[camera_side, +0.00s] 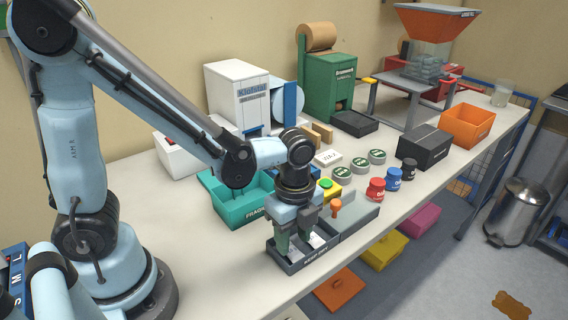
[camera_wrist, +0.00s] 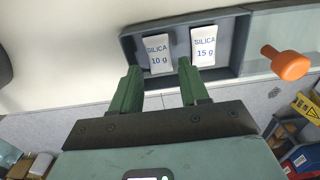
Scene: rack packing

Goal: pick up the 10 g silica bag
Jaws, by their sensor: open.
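The 10 g silica bag (camera_wrist: 157,50) is a small white packet with dark lettering. It lies in a grey tray (camera_wrist: 239,45) beside the similar 15 g silica bag (camera_wrist: 203,42), which is to its right in the wrist view. My gripper (camera_wrist: 158,66) is open, with green fingers on either side of the lower end of the 10 g bag in that view. The right finger appears near the gap between the two bags. In the side view my gripper (camera_side: 293,244) points down into the tray (camera_side: 312,261). I cannot tell whether the fingers touch the bag.
A teal bin (camera_side: 240,208) stands left of the tray. A grey block with an orange knob (camera_wrist: 286,64) adjoins the tray on the right. Red and blue jars (camera_side: 376,189) and green-topped discs (camera_side: 340,172) stand behind. The table's front edge is close to the tray.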

